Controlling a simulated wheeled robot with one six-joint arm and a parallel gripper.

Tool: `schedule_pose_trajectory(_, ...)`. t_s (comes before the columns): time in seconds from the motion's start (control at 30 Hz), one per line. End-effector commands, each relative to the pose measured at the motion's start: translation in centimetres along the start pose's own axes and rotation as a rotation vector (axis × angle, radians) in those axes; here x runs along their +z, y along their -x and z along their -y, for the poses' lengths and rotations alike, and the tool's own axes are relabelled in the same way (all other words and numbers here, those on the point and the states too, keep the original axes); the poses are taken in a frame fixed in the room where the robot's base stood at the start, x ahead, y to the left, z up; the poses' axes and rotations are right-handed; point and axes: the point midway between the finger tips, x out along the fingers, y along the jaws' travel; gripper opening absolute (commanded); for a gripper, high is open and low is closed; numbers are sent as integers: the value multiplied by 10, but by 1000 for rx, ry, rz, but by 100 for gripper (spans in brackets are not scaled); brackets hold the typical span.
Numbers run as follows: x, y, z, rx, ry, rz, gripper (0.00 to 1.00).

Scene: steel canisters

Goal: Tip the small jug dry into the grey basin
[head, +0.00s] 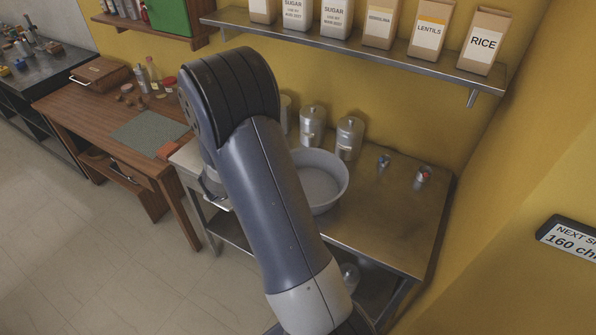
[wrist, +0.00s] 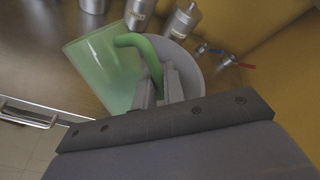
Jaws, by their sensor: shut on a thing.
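A translucent green jug (wrist: 92,68) fills the left middle of the wrist view, its curved green handle (wrist: 136,41) towards my gripper. My gripper (wrist: 162,82) is shut on that handle. The grey basin (wrist: 190,68) shows behind and right of the jug, partly covered by the jug and my gripper. In the head view the basin (head: 322,184) stands on the steel counter, and my arm hides the jug and my gripper. I cannot tell the jug's exact tilt or whether liquid is in it.
Steel canisters (head: 312,125) (head: 349,138) stand behind the basin against the yellow wall. Small fittings with blue (head: 384,161) and red (head: 423,176) parts are to the right. The steel counter (head: 395,220) is clear at front right. A shelf (head: 400,48) with paper bags runs above.

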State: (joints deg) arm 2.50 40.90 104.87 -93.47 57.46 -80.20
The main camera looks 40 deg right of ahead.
Motion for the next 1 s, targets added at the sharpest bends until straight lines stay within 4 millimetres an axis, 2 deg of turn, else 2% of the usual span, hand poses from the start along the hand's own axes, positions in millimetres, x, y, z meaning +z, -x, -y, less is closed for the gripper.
schedule_pose_trajectory(0.03,17,17,-5,61,36,57,0)
schedule_pose_trajectory(0.2,46,59,-27,224,142,201,0)
schedule_pose_trajectory(0.4,62,96,-44,349,226,313,0)
schedule_pose_trajectory(0.67,70,126,-54,440,288,394,0)
schedule_pose_trajectory(0.7,71,126,-54,443,294,396,0)
schedule_pose_trajectory(1.0,60,88,-42,330,229,289,0)
